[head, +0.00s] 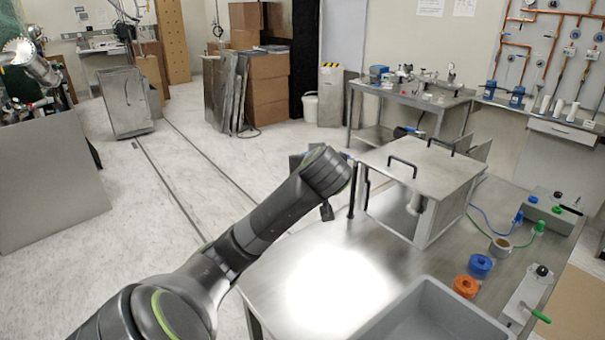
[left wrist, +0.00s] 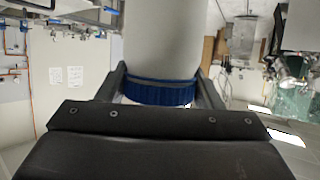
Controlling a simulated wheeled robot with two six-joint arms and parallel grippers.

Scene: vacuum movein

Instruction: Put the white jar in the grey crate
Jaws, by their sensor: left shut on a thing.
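The white jar (left wrist: 160,40) has a blue band (left wrist: 160,92) and fills the upper middle of the left wrist view. My left gripper (left wrist: 162,85) is shut on it, with a dark finger on each side near the blue band. My right gripper is in neither view.
A steel box (head: 425,170) with black handles stands on the table beyond my left wrist. The table left of the crate is bare.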

